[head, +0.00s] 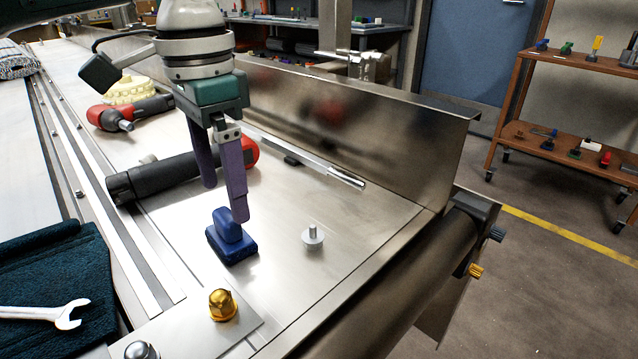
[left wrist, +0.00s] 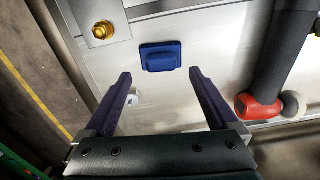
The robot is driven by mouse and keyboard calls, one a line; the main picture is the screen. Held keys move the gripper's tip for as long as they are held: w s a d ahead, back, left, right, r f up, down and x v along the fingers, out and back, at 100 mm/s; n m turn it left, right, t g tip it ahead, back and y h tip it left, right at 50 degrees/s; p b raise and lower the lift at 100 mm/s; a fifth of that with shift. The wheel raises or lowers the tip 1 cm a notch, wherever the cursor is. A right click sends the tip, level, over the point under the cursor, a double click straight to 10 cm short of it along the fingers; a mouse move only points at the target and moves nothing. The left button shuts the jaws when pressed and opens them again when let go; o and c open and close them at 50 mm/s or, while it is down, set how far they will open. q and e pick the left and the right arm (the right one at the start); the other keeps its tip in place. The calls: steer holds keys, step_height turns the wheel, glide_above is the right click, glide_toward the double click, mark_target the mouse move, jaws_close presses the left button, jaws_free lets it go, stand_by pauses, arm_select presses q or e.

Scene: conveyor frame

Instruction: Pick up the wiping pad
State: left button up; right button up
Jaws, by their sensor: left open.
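The wiping pad is a small dark blue block with a raised grip (head: 231,246). It lies flat on the metal surface in the head view, left of a small metal knob. My left gripper (head: 224,203) hangs from above with its purple fingers apart and nothing between them. In the head view one fingertip overlaps the pad's top edge, and I cannot tell whether it touches. In the left wrist view the pad (left wrist: 160,56) lies ahead of the open fingertips (left wrist: 160,74), in line with the gap between them. My right gripper is not in view.
A black and red cylindrical tool (head: 160,178) lies behind the pad. A gold dome nut (head: 222,305) and a silver knob (head: 312,237) stand near it. A metal wall (head: 350,120) borders the right. A teal cloth with a wrench (head: 50,313) lies left.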

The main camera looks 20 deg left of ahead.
mark_target(225, 214)
arm_select(q)
step_height(225, 214, down, 5)
steer(key=shift+s+a+r+b, duration=0.1)
steer(key=shift+a+b, duration=0.05)
steer(key=shift+b, duration=0.7)
steer(key=shift+c, duration=0.8)
jaws_close()
step_height(225, 214, up, 20)
steer(key=p, duration=0.5)
steer(key=shift+p, duration=0.35)
